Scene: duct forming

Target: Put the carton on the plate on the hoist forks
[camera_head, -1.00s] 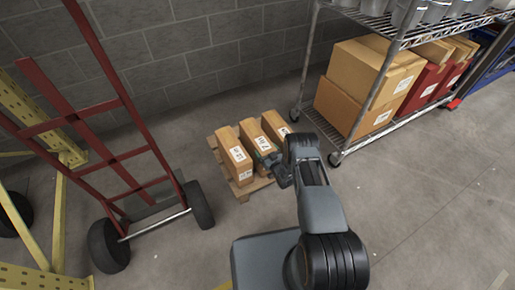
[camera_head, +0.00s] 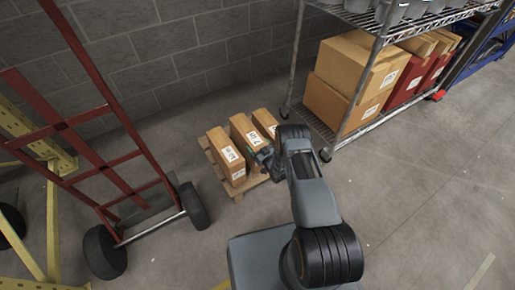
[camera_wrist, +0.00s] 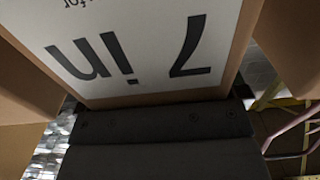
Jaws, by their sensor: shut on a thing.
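Three long brown cartons with white labels lie side by side on a wooden pallet (camera_head: 239,190) in the head view: a left carton (camera_head: 226,148), a middle carton (camera_head: 241,127) and a right carton (camera_head: 264,121). My gripper (camera_head: 264,157) is at the near end of the middle carton and shut on it. In the wrist view the held carton (camera_wrist: 143,38) fills the top, its label reading "7 in" upside down, with the dark gripper (camera_wrist: 155,125) across its lower edge. The fingertips are hidden. I cannot make out a plate or hoist forks.
A red hand truck (camera_head: 105,165) with black wheels stands left of the pallet, near yellow perforated framing (camera_head: 30,130). A wire shelf (camera_head: 340,140) with large boxes (camera_head: 350,75) stands at the right. A block wall is behind. Floor at the right is clear.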

